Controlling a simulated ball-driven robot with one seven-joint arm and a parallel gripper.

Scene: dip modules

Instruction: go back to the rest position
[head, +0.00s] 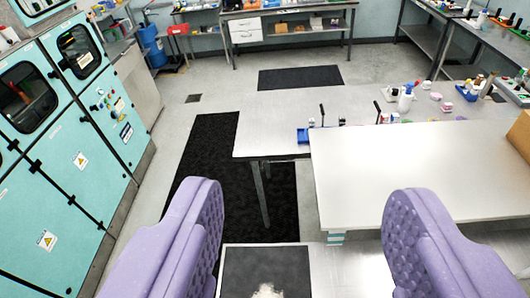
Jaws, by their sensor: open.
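My gripper (306,192) shows as two purple padded fingers at the lower left and lower right of the head view. The fingers stand wide apart with nothing held between them. Beyond and between them are the open floor, a black mat and the near corner of a white-topped table (420,170). The fingers appear apart from the table, though the right one overlaps its front edge in the picture. No object named by the task is in view.
Teal cabinets (75,150) line the left. A grey bench (290,100) behind the white table carries a blue tray (303,136) and several small items. A shelved workbench (290,20) and a blue drum (154,46) stand at the back. Black mats (205,150) lie on clear floor.

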